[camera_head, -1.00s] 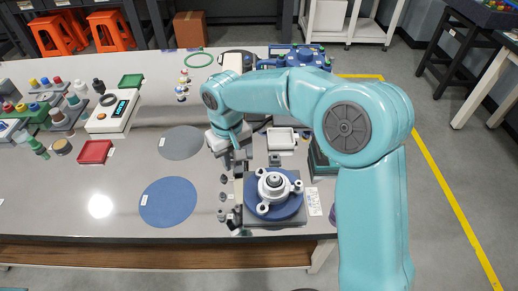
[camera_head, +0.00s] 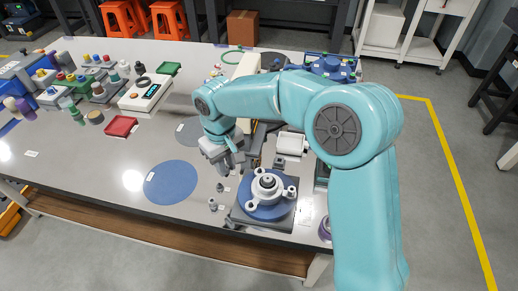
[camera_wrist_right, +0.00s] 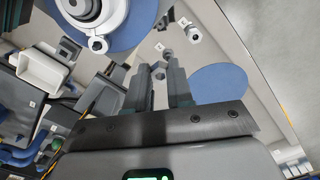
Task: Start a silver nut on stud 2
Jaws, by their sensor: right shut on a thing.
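My right gripper (camera_head: 234,168) hangs over the table, left of and a little behind the fixture. In the right wrist view its two fingers (camera_wrist_right: 161,100) are closed around a small grey-silver piece, which looks like the nut (camera_wrist_right: 159,74). The fixture has a white three-lobed flange (camera_head: 267,186) with a dark centre, on a blue disc (camera_head: 262,211). The flange also shows at the top left of the right wrist view (camera_wrist_right: 118,14), apart from the fingers. Stud numbers are not readable. My left gripper is out of view.
Small grey parts (camera_head: 213,204) stand on the table left of the fixture. A blue round mat (camera_head: 170,182) lies farther left. A white tray (camera_head: 291,144) stands behind the fixture. The table's front edge runs close in front of it.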

